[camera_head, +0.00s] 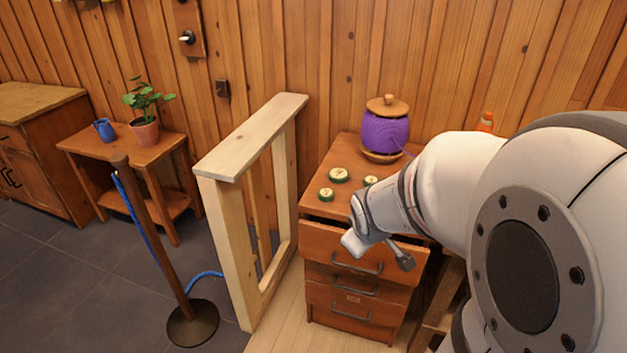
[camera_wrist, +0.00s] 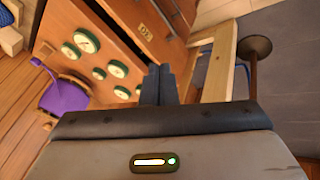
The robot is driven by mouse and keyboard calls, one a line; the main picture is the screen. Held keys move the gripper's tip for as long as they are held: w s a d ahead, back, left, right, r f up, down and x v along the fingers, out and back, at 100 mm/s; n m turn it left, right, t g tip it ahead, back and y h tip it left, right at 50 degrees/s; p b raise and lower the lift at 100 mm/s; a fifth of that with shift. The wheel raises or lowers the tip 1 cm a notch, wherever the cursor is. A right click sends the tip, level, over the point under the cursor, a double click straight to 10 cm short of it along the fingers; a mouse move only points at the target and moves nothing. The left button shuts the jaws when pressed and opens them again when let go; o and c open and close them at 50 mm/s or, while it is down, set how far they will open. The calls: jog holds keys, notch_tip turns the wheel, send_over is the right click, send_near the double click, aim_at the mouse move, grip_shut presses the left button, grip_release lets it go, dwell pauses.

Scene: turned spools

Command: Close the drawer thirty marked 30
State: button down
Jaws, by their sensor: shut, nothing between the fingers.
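A wooden cabinet (camera_head: 326,197) with three stacked drawers stands at the centre right of the head view. Its top drawer (camera_head: 318,243) juts out past the lower two, with a dark gap behind its front. A small tag (camera_wrist: 117,68) sits on a drawer front in the wrist view; I cannot read its number for sure. The lower tag (camera_head: 353,299) is also too small to read. My gripper (camera_head: 404,257) is shut and empty, in front of the top drawer's right part. In the wrist view its fingers (camera_wrist: 159,72) are together beside the drawer front; I cannot tell whether they touch it.
A pale wooden frame (camera_head: 221,218) stands close left of the cabinet. A rope post (camera_head: 154,235) is further left. Clear floor lies left of the post.

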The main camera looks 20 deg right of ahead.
jog(key=w+d+f+n+t+y+b, duration=0.1)
jog(key=w+d+f+n+t+b, duration=0.2)
jog(key=f, duration=0.5)
jog(key=w+d+f+n+t+b, duration=0.1)
jog(key=w+d+f+n+b, duration=0.15)
jog(key=d+f+n, duration=0.35)
jog(key=s+f+n+t+y+b, duration=0.55)
jog(key=f+t, duration=0.25)
jog(key=f, duration=0.2)
jog(key=shift+n+h, duration=0.25)
jog(key=shift+n, duration=0.1)
jog(key=b+x, duration=0.5)
jog(key=b, duration=0.3)
jog(key=shift+f, duration=0.15)
jog(key=shift+w+a+b, duration=0.15)
jog(key=shift+w+b, duration=0.05)
jog(key=shift+b, duration=1.05)
